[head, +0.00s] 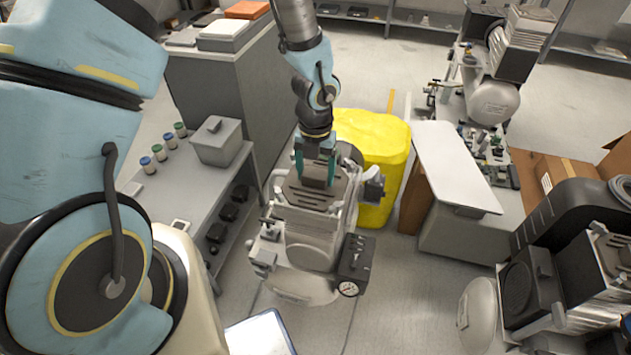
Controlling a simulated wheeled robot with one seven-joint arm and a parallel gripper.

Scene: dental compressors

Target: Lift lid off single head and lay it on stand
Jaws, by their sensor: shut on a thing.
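The single-head compressor (310,245) stands on the floor in the middle of the head view, with a grey ribbed body and a round gauge at its lower right. Its lid (303,197), a brownish slotted plate, lies on top of the head; I see no clear gap beneath it. My gripper (316,178) points down over the lid, its teal fingers shut on the lid's dark raised block. The fingers hide part of the lid. A white flat-topped stand (450,163) is to the right, apart from the compressor; its top is bare. I cannot tell for sure that this is the task's stand.
A grey bench (180,190) at left holds a lidded grey box (216,142) and several small jars. A yellow wrapped bulk (375,150) stands right behind the compressor. Other compressors (580,270) stand at right, near cardboard boxes. Some floor is clear in front at right.

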